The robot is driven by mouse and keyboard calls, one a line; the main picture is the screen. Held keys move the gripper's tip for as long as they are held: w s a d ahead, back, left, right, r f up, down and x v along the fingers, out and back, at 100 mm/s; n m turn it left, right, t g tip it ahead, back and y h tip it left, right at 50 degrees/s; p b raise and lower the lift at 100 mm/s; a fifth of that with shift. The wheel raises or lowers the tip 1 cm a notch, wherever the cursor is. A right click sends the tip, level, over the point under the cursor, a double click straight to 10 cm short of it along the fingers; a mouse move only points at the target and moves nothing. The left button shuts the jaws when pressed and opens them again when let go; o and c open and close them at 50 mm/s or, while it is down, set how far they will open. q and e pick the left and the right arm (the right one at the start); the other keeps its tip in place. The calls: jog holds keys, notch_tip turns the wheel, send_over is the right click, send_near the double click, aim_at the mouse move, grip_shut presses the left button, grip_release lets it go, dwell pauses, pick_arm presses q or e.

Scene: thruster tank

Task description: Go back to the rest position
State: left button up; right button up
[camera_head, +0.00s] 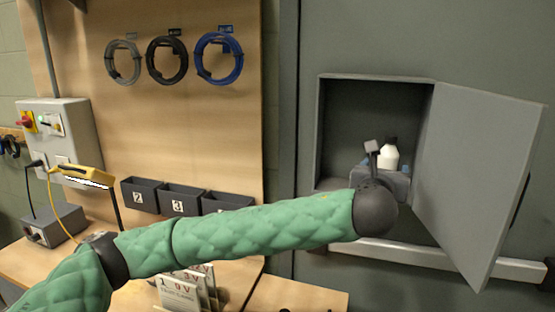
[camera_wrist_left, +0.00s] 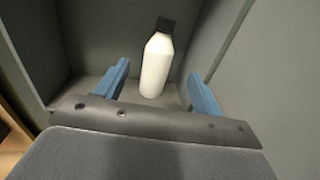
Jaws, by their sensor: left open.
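My left arm reaches across the head view from the left to an open wall cabinet (camera_head: 345,112). My left gripper (camera_head: 384,167) is at the cabinet's opening with its blue fingers apart. A white bottle with a dark cap (camera_head: 388,157) stands upright inside, just beyond the gripper, its lower part hidden by the gripper in the head view. In the left wrist view the bottle (camera_wrist_left: 156,64) stands on the cabinet floor, ahead of the two open fingers (camera_wrist_left: 158,75), with clear gaps on both sides. My right gripper is not in view.
The grey cabinet door (camera_head: 480,170) hangs open right of my gripper. A pale rail (camera_head: 440,258) runs below the cabinet. On the left are coiled cables (camera_head: 167,60) on a wooden panel, black bins (camera_head: 182,199), a yellow meter (camera_head: 80,178) and label cards (camera_head: 180,292) on the bench.

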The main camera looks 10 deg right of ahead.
pick_arm(q)
jog(key=a+f+n+g+y, duration=0.4)
jog(key=a+f+n+y, duration=0.3)
jog(key=a+f+n, duration=2.35)
jog(key=s+a+f+n+g+y, duration=0.25)
jog(key=s+a+f+n, duration=0.35)
jog(key=s+a+f, duration=0.75)
jog(key=s+a+f+n+g+y, duration=0.2)
jog(key=s+a+f+n+g, duration=0.3)
jog(key=s+a+f, duration=0.75)
jog(key=s+f, duration=0.2)
jog(key=f, duration=1.4)
jog(key=s+d+f, duration=0.1)
jog(key=s+f, duration=0.2)
jog(key=f, duration=1.3)
jog(key=shift+s+n+g, duration=0.25)
jog(key=shift+n+g, duration=0.1)
jog(key=shift+d+h, duration=0.1)
jog(key=shift+h, duration=0.15)
